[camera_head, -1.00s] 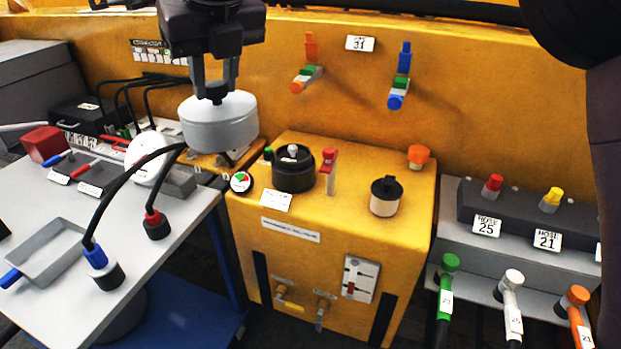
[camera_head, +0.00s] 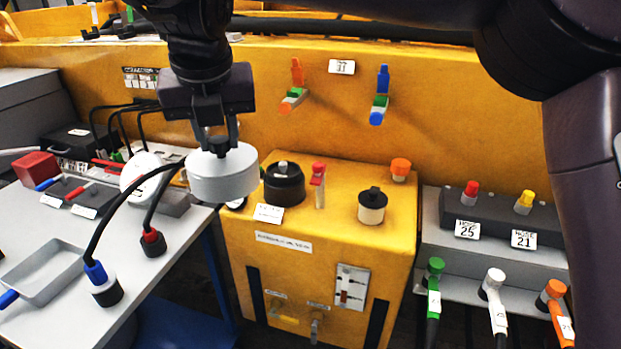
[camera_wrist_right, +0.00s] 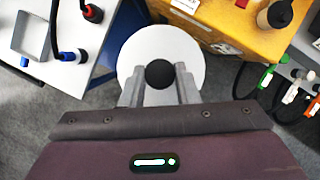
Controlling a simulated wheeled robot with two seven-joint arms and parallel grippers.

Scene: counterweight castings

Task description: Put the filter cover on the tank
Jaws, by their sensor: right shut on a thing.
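The filter cover, a pale grey round lid (camera_head: 223,176) with a black knob (camera_wrist_right: 160,73), hangs from my right gripper (camera_head: 217,143). The gripper is shut on the knob, and its two fingers also show in the right wrist view (camera_wrist_right: 160,88). The yellow tank (camera_head: 335,245) stands in the middle of the head view. On its top are a black round fitting (camera_head: 284,187), a red-handled part (camera_head: 318,180), a cream and black cap (camera_head: 372,206) and an orange knob (camera_head: 400,168). The cover is left of the black fitting and hides part of the tank's left top. My left gripper is not seen.
The grey table (camera_head: 185,236) at left holds a shallow tray (camera_head: 42,272), a red block (camera_head: 37,166) and cables with blue and red plugs. A yellow wall (camera_head: 480,130) stands behind. Hoses hang from a grey rack (camera_head: 450,258) at right.

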